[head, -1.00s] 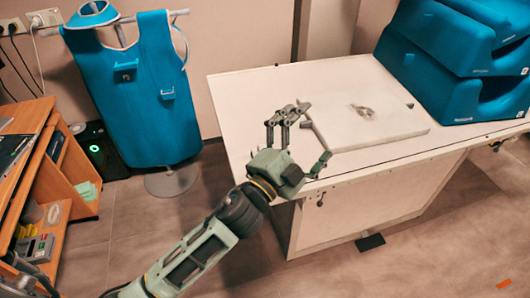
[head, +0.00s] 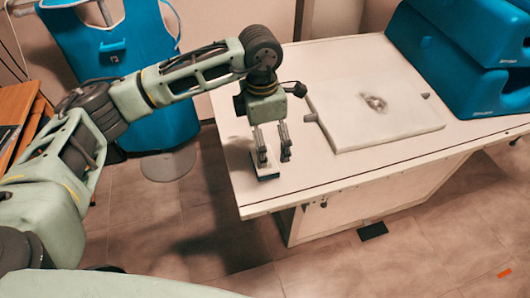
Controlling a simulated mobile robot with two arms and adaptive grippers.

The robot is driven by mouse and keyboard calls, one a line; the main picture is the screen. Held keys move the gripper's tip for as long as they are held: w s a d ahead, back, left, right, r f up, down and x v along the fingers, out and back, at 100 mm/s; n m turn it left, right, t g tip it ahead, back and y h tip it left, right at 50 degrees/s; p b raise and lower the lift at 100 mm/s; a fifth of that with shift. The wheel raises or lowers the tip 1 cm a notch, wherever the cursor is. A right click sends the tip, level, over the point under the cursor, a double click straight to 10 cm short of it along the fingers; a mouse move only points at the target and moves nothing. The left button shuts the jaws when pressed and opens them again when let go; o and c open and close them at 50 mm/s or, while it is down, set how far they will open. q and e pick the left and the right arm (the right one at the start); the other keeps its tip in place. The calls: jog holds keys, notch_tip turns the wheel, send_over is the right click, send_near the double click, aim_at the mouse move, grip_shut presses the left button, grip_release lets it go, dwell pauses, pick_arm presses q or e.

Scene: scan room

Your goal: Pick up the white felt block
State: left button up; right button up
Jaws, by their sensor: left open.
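A small white block (head: 257,168) with a dark blue lower edge, which looks like the white felt block, lies on the white table near its left front edge. My left gripper (head: 274,158) points down over it and is open. Its left finger overlaps the block in the picture and hides part of it; the right finger stands to the right of the block. I cannot tell whether either finger touches it. My right gripper is not in view.
A flat white panel (head: 400,128) with a grey mark lies on the white table (head: 300,188), right of the gripper. Blue foam cushions (head: 460,75) are stacked at the back right. A blue apron (head: 105,45) hangs on a stand behind my left arm.

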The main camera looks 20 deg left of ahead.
pick_arm(q)
jog(key=shift+w+a+y, duration=0.2)
jog(key=shift+a+y, duration=0.1)
jog(key=shift+a, duration=0.35)
jog(key=shift+s+f, duration=0.1)
jog(key=shift+f, duration=0.15)
jog(key=shift+s+d+f+p, duration=0.15)
jog(key=shift+f+p, duration=0.4)
jog(key=shift+f, duration=0.3)
jog(key=f, duration=0.1)
jog(key=f+p, duration=0.1)
jog(key=f, duration=0.1)
jog(key=f+p, duration=0.1)
jog(key=shift+s+d+f, duration=0.1)
jog(key=shift+d+f, duration=0.15)
jog(key=shift+d, duration=0.15)
jog(key=shift+f, duration=0.3)
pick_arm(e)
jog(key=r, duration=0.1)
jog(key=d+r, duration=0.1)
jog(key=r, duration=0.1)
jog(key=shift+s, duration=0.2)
pick_arm(q)
jog(key=shift+c, duration=0.5)
jog(key=c, duration=1.2)
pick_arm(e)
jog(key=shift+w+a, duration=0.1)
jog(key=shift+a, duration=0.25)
